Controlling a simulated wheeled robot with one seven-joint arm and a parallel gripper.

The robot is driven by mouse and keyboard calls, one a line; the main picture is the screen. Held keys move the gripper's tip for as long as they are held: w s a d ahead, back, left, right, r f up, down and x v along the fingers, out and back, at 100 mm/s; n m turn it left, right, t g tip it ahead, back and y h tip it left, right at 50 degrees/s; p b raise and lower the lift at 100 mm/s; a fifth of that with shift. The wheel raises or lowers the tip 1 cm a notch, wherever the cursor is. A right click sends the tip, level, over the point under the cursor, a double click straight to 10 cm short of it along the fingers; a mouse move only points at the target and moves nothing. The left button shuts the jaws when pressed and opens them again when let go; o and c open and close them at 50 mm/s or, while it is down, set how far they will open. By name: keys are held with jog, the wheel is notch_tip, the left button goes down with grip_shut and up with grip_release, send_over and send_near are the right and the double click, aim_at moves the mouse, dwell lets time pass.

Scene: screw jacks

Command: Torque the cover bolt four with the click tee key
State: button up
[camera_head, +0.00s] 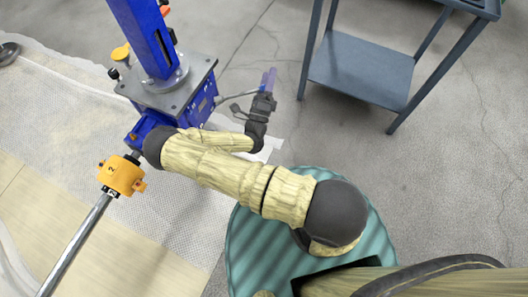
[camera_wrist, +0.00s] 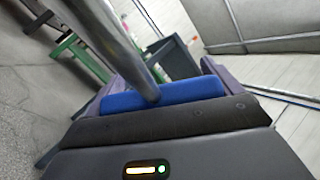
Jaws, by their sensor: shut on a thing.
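The click tee key's blue handle (camera_wrist: 165,95) lies across between the purple fingers of my gripper (camera_wrist: 160,93) in the wrist view. Its grey metal shaft (camera_wrist: 115,40) runs from the handle to the upper left, and its far tip is out of view. My gripper (camera_head: 268,80) is shut on the handle in the head view, right of the blue screw jack and apart from its housing. The jack (camera_head: 200,105) has a grey top cover plate (camera_head: 170,92) around a blue column. Bolt four cannot be told apart on the cover.
A yellow coupling (camera_head: 122,175) marked 2 joins a long steel shaft (camera_head: 75,245) at lower left. A yellow-capped fitting (camera_head: 120,54) stands beside the column. A dark cable (camera_head: 235,106) hangs near my wrist. A grey-blue table (camera_head: 365,70) stands upper right; concrete floor lies between.

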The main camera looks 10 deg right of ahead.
jog(key=s+a+f+m+g+h+b, duration=0.2)
jog(key=s+f+g, duration=0.4)
jog(key=f, duration=0.4)
jog(key=s+a+f+m+g+h+b, duration=0.2)
jog(key=s+f+g+h+b, duration=0.2)
jog(key=s+f+g, duration=0.3)
notch_tip(320, 180, down, 4)
jog(key=shift+s+a+f+m+b, duration=0.1)
jog(key=shift+s+a+m+b, duration=0.15)
jog(key=shift+s+m+b, duration=0.25)
jog(key=shift+s, duration=0.1)
jog(key=w+a+r+m+g+h+b, duration=0.2)
jog(key=a+m+g+h+b, duration=0.3)
jog(key=m+h+b, duration=0.5)
jog(key=w+a+b, duration=0.1)
jog(key=b, duration=0.4)
jog(key=shift+w+g, duration=0.15)
jog(key=shift+g, duration=0.15)
